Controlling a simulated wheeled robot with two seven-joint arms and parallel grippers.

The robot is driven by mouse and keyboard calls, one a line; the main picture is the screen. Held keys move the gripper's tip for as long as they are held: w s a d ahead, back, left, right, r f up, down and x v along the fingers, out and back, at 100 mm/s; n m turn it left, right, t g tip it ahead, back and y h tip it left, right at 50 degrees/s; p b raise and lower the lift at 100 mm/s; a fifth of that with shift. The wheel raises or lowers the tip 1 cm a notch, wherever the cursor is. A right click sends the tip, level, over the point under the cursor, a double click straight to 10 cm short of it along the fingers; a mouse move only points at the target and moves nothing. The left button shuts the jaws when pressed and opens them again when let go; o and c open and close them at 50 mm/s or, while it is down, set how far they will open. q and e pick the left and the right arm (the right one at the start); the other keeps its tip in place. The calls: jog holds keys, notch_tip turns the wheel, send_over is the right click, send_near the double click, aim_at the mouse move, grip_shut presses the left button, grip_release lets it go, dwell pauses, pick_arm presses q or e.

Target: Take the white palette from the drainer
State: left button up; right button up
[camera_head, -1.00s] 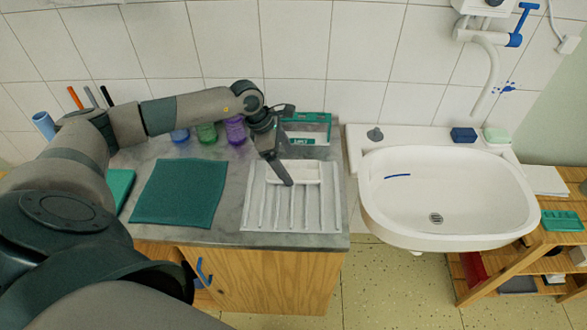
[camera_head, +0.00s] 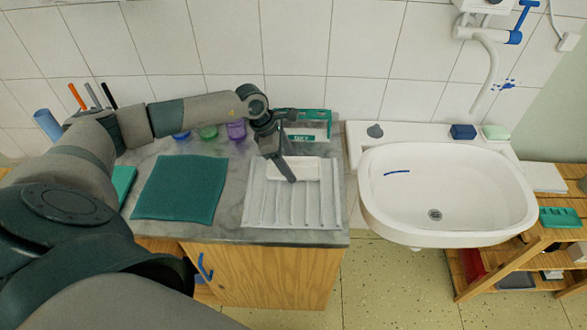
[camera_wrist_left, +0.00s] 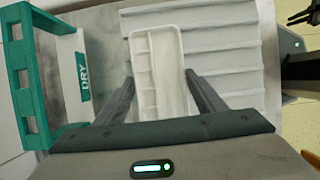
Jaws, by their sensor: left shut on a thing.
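The white palette (camera_head: 306,168) lies at the back of the white ribbed drainer (camera_head: 253,212), on the grey counter. My left gripper (camera_head: 286,170) reaches down from behind and is shut on the palette. In the left wrist view the palette (camera_wrist_left: 172,75), with its small wells along one side, sits between the two dark fingers (camera_wrist_left: 160,95) over the ribs of the drainer (camera_wrist_left: 225,45). I cannot tell whether the palette touches the drainer. My right gripper is not in the head view. A dark pronged shape at the wrist view's upper right edge may be it.
A teal and white box marked DRY (camera_head: 310,132) stands right behind the drainer. Coloured jars (camera_head: 236,130) stand to its left along the wall. A teal mat (camera_head: 180,188) lies left of the drainer. A white sink (camera_head: 450,190) is to the right.

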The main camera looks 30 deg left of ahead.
pick_arm(q)
jog(key=shift+r, duration=0.1)
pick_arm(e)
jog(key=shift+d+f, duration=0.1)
pick_arm(q)
jog(key=shift+w+r+b, duration=0.1)
jog(key=shift+r+b, duration=0.3)
jog(key=shift+r, duration=0.1)
jog(key=r, duration=0.1)
jog(key=r+b, duration=0.1)
jog(key=r, duration=0.1)
jog(key=shift+s+d+b, duration=0.25)
jog(key=shift+s+b, duration=0.05)
jog(key=shift+b, duration=0.1)
pick_arm(e)
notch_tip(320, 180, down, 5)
jog(key=b, duration=0.2)
pick_arm(q)
jog(key=s+d+r+b, duration=0.1)
jog(key=s+d+r, duration=0.6)
jog(key=d, duration=0.1)
jog(key=shift+s+b, duration=0.2)
jog(key=shift+b, duration=0.15)
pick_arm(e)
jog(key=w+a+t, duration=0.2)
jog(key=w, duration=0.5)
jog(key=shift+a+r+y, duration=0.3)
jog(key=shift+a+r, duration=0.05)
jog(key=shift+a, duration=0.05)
